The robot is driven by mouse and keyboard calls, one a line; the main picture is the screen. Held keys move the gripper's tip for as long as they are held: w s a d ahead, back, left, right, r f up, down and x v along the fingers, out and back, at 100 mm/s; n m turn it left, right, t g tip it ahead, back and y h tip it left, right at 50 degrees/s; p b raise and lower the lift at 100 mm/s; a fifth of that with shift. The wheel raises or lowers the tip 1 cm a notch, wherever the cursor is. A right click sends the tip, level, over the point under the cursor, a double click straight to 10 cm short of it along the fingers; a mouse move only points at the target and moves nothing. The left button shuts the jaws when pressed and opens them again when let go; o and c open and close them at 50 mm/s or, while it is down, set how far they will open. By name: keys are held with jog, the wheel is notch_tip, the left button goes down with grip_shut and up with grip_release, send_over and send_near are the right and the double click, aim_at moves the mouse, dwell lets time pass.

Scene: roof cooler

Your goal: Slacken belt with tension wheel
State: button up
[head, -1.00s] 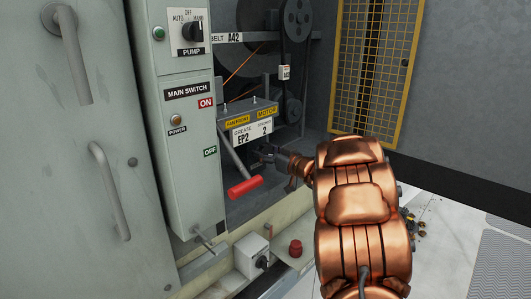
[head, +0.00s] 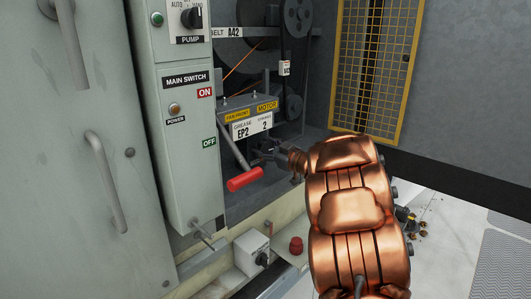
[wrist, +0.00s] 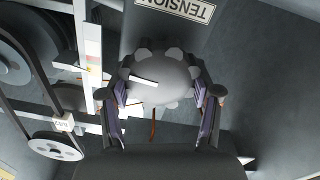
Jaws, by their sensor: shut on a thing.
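The tension wheel (wrist: 162,80) is a grey lobed knob with a white pointer mark, below an upside-down TENSION label (wrist: 176,8) in the wrist view. My gripper (wrist: 160,98) is shut on the wheel, with one finger pad on each side of its rim. In the head view my gripper (head: 283,158) is small and dark beside the motor housing, and the wheel cannot be made out there. The belt (wrist: 32,108) runs around pulleys at the left of the wrist view. The belt and pulleys (head: 298,20) also show at the top of the head view.
A lever with a red grip (head: 244,179) sticks out just left of my gripper. The main switch panel (head: 186,115) stands further left. A yellow mesh guard (head: 372,65) stands at the back right. A red knob (head: 296,245) and a grey switch box (head: 251,252) sit below.

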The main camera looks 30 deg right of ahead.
jog(key=n+b, duration=0.2)
jog(key=n, duration=0.1)
jog(key=n+b, duration=0.1)
jog(key=shift+a+f+n, duration=0.1)
jog(key=shift+f+n, duration=0.15)
jog(key=shift+n, duration=0.15)
jog(key=n+b, duration=0.4)
jog(key=shift+f+n, duration=0.2)
jog(key=shift+n, duration=0.1)
jog(key=n+b, duration=0.5)
jog(key=shift+a+f, duration=0.1)
jog(key=shift+n+b, duration=1)
jog(key=shift+n, duration=0.6)
jog(key=o, duration=1.1)
jog(key=shift+o, duration=0.2)
